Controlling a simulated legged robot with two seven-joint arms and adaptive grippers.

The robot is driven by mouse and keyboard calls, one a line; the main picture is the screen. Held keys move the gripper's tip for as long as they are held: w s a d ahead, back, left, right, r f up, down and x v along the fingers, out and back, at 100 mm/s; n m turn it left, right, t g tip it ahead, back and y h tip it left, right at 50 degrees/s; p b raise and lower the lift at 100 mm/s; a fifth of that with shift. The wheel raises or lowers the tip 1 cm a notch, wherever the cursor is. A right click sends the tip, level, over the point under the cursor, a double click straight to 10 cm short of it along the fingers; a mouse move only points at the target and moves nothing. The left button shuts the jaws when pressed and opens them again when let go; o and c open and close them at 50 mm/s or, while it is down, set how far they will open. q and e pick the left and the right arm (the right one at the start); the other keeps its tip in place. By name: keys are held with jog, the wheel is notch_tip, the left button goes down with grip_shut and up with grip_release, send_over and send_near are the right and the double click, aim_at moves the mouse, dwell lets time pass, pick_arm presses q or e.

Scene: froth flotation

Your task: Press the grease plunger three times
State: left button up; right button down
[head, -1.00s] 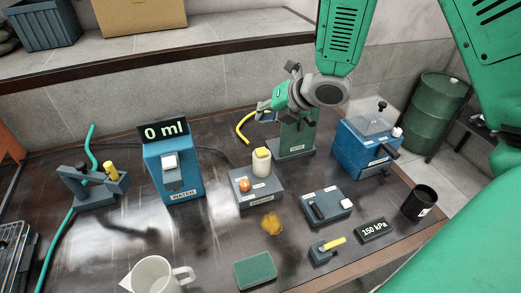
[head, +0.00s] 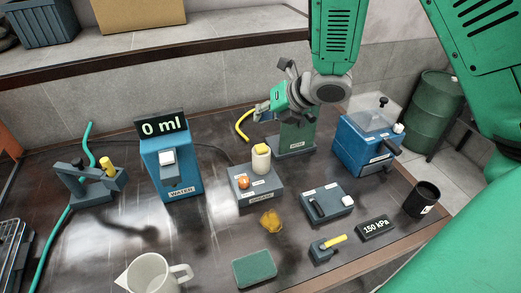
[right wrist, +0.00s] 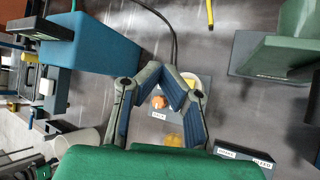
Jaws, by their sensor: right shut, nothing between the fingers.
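The grease unit (head: 258,190) is a low grey box in the middle of the table, with a partly legible front label. My right gripper (head: 260,112) is shut and empty, above and behind the cap in the head view. In the right wrist view its closed fingertips (right wrist: 174,70) lie over the grease unit and partly hide the cylinder; the orange knob (right wrist: 158,101) shows between the fingers. My left gripper is not in view.
A blue water dispenser (head: 178,183) reading 0 ml stands left. A green stand (head: 297,138) is behind, with a blue machine (head: 366,150) to its right. A switch box (head: 327,205), yellow lump (head: 270,220), green pad (head: 254,268) and white jug (head: 150,276) lie nearer.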

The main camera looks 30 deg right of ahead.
aim_at(262, 147)
notch_tip(262, 147, down, 7)
jog(key=b, duration=0.5)
jog(key=shift+r, duration=0.1)
dwell(1.1)
jog(key=shift+f+b, duration=0.35)
jog(key=shift+f+b, duration=0.5)
dwell(0.5)
jog(key=shift+r, duration=0.1)
jog(key=shift+r+p, duration=0.75)
jog(key=shift+r, duration=0.15)
